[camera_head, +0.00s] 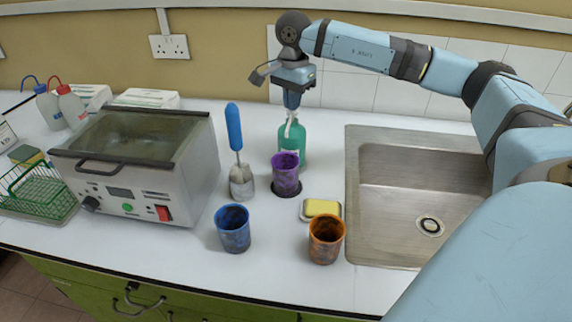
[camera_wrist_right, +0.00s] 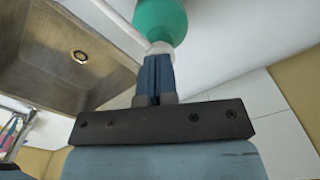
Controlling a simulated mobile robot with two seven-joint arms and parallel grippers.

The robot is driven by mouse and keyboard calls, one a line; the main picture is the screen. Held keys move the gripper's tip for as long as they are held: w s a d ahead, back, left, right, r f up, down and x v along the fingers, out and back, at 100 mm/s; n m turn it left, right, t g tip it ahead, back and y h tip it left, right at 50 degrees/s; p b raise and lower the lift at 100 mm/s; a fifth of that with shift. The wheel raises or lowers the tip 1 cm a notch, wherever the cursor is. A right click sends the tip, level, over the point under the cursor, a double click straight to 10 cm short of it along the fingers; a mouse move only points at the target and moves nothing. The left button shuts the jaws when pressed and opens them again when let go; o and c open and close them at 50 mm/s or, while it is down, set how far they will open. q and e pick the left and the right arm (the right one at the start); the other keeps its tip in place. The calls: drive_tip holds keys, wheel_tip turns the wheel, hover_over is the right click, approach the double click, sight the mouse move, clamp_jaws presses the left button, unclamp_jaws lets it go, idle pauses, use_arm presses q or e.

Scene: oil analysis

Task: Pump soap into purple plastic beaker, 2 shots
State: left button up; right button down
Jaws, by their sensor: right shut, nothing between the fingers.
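The soap bottle (camera_head: 292,144) is green with a white pump top and stands at the back of the counter, left of the sink. In the right wrist view its green body (camera_wrist_right: 160,20) shows beyond the white pump (camera_wrist_right: 160,47). My right gripper (camera_head: 291,106) points down over the pump, its blue fingers (camera_wrist_right: 153,62) shut with nothing between them and their tips at the pump head. Whether they touch it I cannot tell. The purple beaker (camera_head: 286,175) stands upright on a dark round spot just in front of the bottle. My left gripper is out of view.
A blue beaker (camera_head: 233,229) and an orange beaker (camera_head: 326,239) stand nearer the front edge. A yellow sponge (camera_head: 321,208) lies on a dish between sink (camera_head: 352,195) and beakers. A blue-handled brush (camera_head: 234,128) stands in a holder beside the water bath (camera_head: 140,190).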

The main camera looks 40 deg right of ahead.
drive_tip(key=shift+r+p, duration=0.55)
drive_tip(key=shift+r, duration=0.2)
drive_tip(key=shift+r+p, duration=0.55)
drive_tip(key=shift+r, duration=0.3)
drive_tip(key=shift+f, duration=0.15)
